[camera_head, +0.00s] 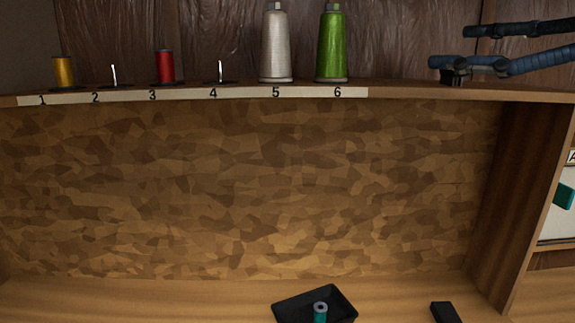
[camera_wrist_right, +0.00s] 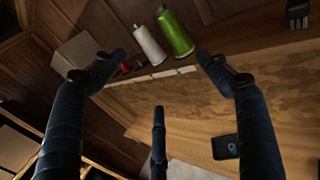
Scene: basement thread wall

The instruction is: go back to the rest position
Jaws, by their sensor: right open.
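My right gripper (camera_head: 450,52) is at the upper right of the head view, by the right end of the thread shelf (camera_head: 420,94). Its dark blue fingers are spread and hold nothing. In the right wrist view the open right gripper (camera_wrist_right: 160,72) has the white spool (camera_wrist_right: 150,43) and green spool (camera_wrist_right: 176,33) beyond its fingers. On the shelf, a yellow spool (camera_head: 64,72) stands at 1, a red spool (camera_head: 165,67) at 3, a white cone (camera_head: 276,46) at 5 and a green cone (camera_head: 331,46) at 6. My left gripper is not in view.
Pegs 2 (camera_head: 114,75) and 4 (camera_head: 220,71) are bare. Below, a black tray (camera_head: 290,308) holds a teal spool (camera_head: 320,311), with a dark block (camera_head: 445,312) to its right. An upright panel (camera_head: 522,190) bounds the right side. A teal item (camera_head: 564,195) shows beyond it.

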